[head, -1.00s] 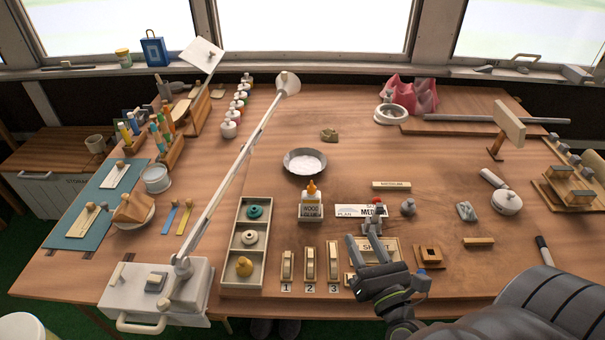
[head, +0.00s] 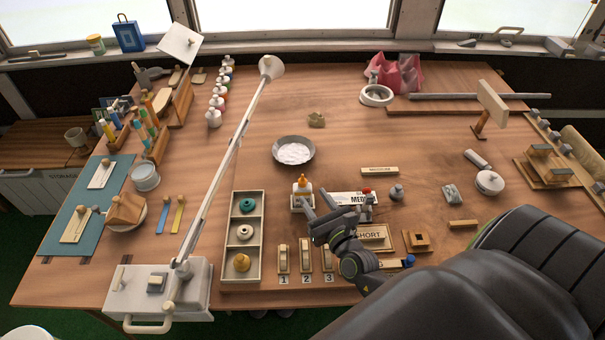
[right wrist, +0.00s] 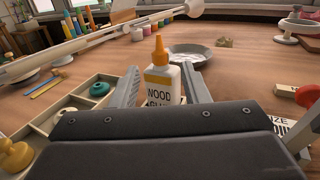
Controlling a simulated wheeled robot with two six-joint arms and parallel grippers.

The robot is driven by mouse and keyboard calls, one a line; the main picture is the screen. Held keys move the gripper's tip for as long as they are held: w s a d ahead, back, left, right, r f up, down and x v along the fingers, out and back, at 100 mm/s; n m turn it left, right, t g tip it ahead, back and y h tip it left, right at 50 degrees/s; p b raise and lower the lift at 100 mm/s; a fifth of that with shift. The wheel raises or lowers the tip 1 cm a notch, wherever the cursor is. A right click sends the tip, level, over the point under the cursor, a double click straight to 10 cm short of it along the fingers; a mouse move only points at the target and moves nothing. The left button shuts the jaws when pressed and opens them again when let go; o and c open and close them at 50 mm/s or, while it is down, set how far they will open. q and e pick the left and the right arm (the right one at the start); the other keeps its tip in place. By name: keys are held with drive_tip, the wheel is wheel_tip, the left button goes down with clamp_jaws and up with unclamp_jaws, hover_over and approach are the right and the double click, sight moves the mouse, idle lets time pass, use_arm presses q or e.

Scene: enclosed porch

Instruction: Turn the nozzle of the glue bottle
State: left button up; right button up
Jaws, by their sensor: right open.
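The glue bottle (head: 302,191) is white with an orange nozzle (head: 302,179) and stands upright in a small light holder left of the paper plan. In the right wrist view the glue bottle (right wrist: 160,88) shows its WOOD GLUE label, and its orange nozzle (right wrist: 160,50) points up. My right gripper (head: 304,206) is open and empty just in front of the bottle. In the right wrist view its fingers stand on either side of the bottle, below the nozzle; I cannot tell whether they touch it. My left gripper is out of view.
A tray (head: 226,218) with three compartments lies left of the bottle. A metal bowl (head: 281,161) of white stuff sits behind it. A lamp arm (head: 225,157) slants across the table to the left.

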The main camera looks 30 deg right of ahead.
sight(305, 184)
drive_tip(key=w, duration=0.2)
drive_tip(key=w+p, duration=0.1)
drive_tip(key=w, duration=0.2)
drive_tip(key=shift+w+d+p, duration=0.3)
drive_tip(key=shift+w+d, duration=0.05)
drive_tip(key=shift+w, duration=0.05)
drive_tip(key=shift+w+d, duration=0.1)
drive_tip(key=shift+w, duration=0.75)
drive_tip(key=shift+c, duration=0.4)
clamp_jaws()
drive_tip(key=shift+p, duration=0.3)
